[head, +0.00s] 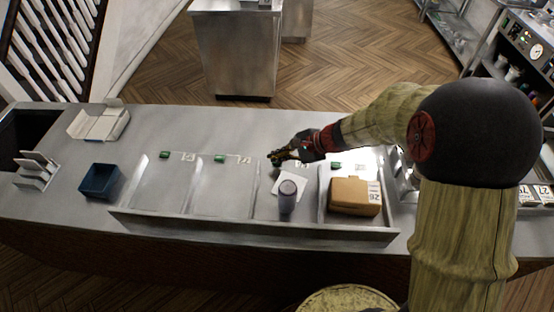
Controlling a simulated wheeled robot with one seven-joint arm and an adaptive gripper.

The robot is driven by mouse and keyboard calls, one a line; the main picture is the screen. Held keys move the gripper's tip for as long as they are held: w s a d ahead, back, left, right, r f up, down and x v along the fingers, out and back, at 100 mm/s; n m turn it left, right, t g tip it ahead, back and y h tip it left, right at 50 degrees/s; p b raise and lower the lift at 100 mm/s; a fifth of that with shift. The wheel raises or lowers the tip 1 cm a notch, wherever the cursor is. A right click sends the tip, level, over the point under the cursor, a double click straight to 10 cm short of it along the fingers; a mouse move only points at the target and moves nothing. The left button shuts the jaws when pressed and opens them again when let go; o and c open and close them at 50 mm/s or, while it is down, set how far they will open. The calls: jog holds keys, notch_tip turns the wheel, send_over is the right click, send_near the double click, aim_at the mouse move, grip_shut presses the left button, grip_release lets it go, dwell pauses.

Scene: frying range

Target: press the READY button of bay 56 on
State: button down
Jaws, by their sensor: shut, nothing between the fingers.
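My gripper (275,158) is shut and empty at the back edge of the third bay from the left. It covers most of that bay's back left corner, where a bit of green shows beside the fingers. I cannot tell whether the fingers touch a button. Green buttons show at the back of the first bay (164,154), the second bay (219,158) and the fourth bay (335,165). A number label stands beside each button, too small to read surely, so I cannot tell which bay is 56.
A dark cup (287,196) stands by a white paper (302,186) in the third bay. A brown labelled box (350,196) fills much of the fourth bay. The first two bays are empty. A blue bin (100,180) and an open carton (98,123) stand left.

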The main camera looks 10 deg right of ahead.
jog(key=shift+f, duration=0.1)
dwell(0.3)
jog(key=shift+f+b, duration=0.35)
jog(key=shift+b, duration=0.15)
jog(key=shift+f+b, duration=0.35)
jog(key=shift+b, duration=0.05)
dwell(0.4)
jog(key=shift+r, duration=0.1)
jog(key=shift+r+p, duration=0.55)
jog(key=shift+r, duration=0.2)
jog(key=shift+r, duration=0.15)
notch_tip(320, 180, up, 6)
jog(key=p, duration=0.4)
dwell(0.5)
